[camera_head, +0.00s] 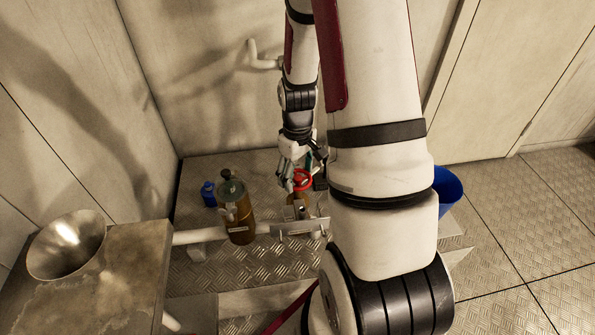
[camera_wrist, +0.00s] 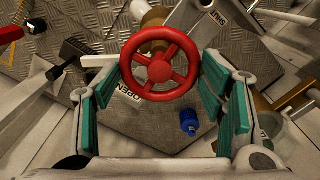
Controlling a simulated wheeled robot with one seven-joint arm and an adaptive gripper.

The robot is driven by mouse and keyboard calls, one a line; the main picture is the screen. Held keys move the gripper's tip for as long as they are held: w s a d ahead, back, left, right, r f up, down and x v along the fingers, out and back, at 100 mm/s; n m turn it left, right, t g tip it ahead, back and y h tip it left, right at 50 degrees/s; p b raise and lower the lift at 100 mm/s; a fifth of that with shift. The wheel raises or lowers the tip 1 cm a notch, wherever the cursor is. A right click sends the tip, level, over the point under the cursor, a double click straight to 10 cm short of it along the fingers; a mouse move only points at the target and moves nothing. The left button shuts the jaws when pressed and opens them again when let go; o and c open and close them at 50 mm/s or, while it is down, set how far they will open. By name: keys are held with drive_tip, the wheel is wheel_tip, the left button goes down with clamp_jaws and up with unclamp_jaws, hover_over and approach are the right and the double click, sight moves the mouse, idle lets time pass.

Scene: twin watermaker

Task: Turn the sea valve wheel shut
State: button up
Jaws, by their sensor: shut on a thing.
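The sea valve wheel is a red spoked handwheel (camera_wrist: 160,72), centred in the upper half of the wrist view. In the head view the red wheel (camera_head: 302,181) shows small, beneath my gripper (camera_head: 298,168). My arm hides part of the valve area in the head view.
A brown cylindrical housing (camera_head: 239,217) stands on the pipe left of the wheel. A small blue object (camera_head: 208,194) is beyond it. A blue bucket (camera_head: 447,187) is right of my arm. A metal bowl (camera_head: 68,246) sits on the front-left counter. Floor at right is clear.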

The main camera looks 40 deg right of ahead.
drive_tip(key=m+p, duration=0.1)
drive_tip(key=m, duration=1)
drive_tip(key=shift+p, duration=0.4)
drive_tip(key=m+p, duration=0.1)
drive_tip(key=m, duration=0.2)
drive_tip(key=shift+s+m, duration=0.1)
drive_tip(key=shift+m, duration=0.2)
drive_tip(key=m+p, duration=0.1)
drive_tip(key=m, duration=0.2)
drive_tip(key=shift+m, duration=0.3)
drive_tip(key=m+p, duration=0.1)
drive_tip(key=m, duration=0.2)
drive_tip(key=shift+m, duration=0.4)
drive_tip(key=m+p, duration=0.2)
drive_tip(key=m, duration=0.4)
drive_tip(key=shift+m+p, duration=0.3)
drive_tip(key=o, duration=1.7)
